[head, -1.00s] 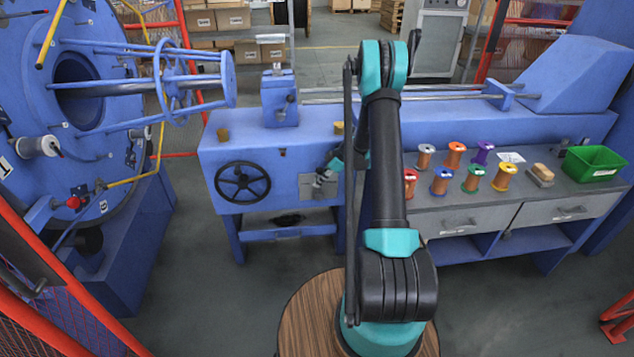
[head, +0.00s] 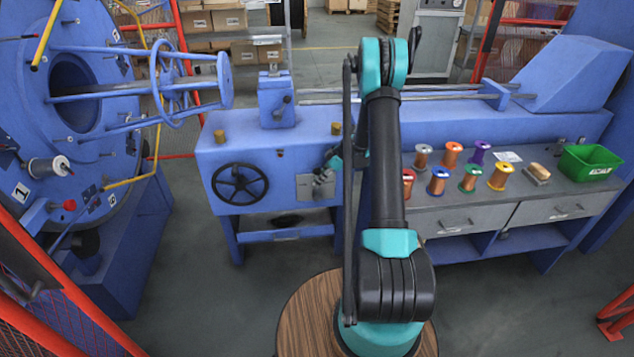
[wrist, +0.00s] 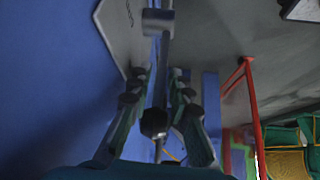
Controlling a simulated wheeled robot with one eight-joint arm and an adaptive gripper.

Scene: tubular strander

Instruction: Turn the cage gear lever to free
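The cage gear lever (wrist: 164,55) appears in the wrist view as a thin bar running down from a grey block to a dark round knob (wrist: 153,122). It stands at a grey plate (head: 305,188) on the front of the blue machine; in the head view my gripper mostly hides it. My gripper (wrist: 160,82) has its two fingers on either side of the bar, with the knob between them. Gaps show beside the bar, so the fingers look open around it. My gripper (head: 322,183) is in front of the plate in the head view. The lever's exact setting cannot be read.
A black handwheel (head: 240,184) is left of the plate. The large blue drum (head: 75,85) stands at the left, near red guards. A bench (head: 440,224) with several spools and a green bin (head: 591,163) is at the right. Grey floor lies in front.

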